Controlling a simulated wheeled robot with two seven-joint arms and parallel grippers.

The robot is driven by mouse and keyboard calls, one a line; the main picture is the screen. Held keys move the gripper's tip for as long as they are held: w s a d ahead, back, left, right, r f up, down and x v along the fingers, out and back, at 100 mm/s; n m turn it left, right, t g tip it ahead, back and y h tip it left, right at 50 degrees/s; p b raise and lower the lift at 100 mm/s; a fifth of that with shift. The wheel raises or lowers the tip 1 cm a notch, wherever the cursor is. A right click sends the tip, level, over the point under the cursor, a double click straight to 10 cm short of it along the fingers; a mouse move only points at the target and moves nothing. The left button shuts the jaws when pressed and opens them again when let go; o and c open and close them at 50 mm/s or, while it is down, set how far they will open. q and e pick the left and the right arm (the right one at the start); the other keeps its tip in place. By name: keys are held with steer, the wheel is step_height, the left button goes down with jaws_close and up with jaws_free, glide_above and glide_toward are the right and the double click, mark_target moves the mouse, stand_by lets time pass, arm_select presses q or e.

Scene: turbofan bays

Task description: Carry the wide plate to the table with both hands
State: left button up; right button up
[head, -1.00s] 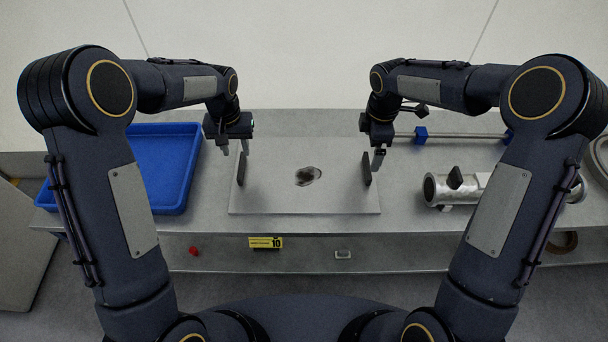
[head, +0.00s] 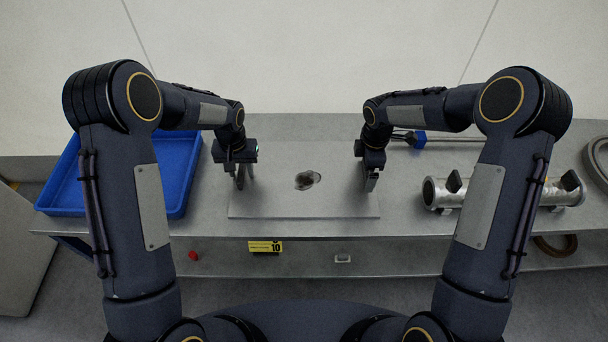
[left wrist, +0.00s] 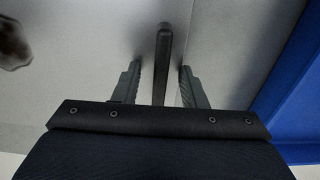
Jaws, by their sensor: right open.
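My right gripper (head: 371,182) is open and low at the plate's right end, where the arm mostly hides the other handle.
A blue tray (head: 188,185) stands close to the left of the plate. A metal cylinder (head: 460,188) lies to the right, with a rod with blue blocks (head: 415,138) behind it.

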arm_select(q)
steer(key=shift+f, duration=0.15)
arm_select(e)
steer(key=shift+f, duration=0.15)
arm_select(q)
steer(key=c, duration=0.8)
arm_select(e)
steer(key=c, duration=0.7)
arm_select(q)
jaws_close()
arm_select(e)
steer(key=c, duration=0.7)
